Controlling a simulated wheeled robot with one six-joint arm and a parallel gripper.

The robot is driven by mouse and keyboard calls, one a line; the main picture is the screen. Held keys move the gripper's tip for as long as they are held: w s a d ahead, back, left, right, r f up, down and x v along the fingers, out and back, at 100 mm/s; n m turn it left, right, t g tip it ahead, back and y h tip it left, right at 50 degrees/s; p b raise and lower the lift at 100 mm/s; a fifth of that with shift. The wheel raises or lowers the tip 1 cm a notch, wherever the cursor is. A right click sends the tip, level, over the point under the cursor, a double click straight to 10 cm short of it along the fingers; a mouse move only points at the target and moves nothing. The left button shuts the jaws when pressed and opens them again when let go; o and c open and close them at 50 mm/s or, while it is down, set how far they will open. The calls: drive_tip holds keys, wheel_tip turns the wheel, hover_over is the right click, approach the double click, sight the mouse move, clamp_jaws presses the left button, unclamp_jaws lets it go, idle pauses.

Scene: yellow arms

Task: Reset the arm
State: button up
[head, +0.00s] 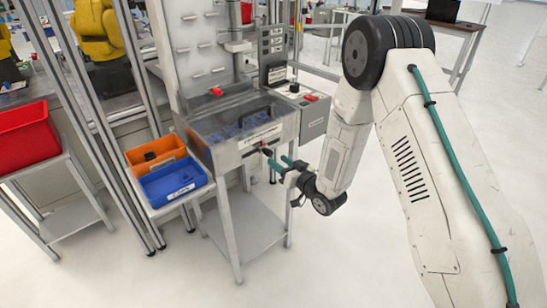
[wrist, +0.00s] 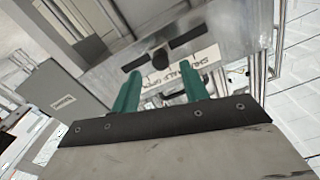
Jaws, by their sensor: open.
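My white arm (head: 425,180) with a green cable reaches from the right side of the head view down to a metal workstation (head: 250,140). My gripper (head: 277,162) is in front of the workstation's front panel, near a small dark knob under a label. In the wrist view its two green fingers (wrist: 160,82) stand apart with nothing between them. The dark knob (wrist: 160,60) and the label strip (wrist: 190,68) are just beyond the fingertips. I cannot tell whether a fingertip touches the panel.
An orange bin (head: 155,154) and a blue bin (head: 175,184) stand left of the workstation. A red bin (head: 28,134) sits on a stand at far left. A grey box (head: 302,110) with a red button is at the workstation's right. The floor (head: 330,265) in front is clear.

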drive_tip(key=shift+s+d, duration=0.4)
drive_tip(key=shift+s, duration=0.2)
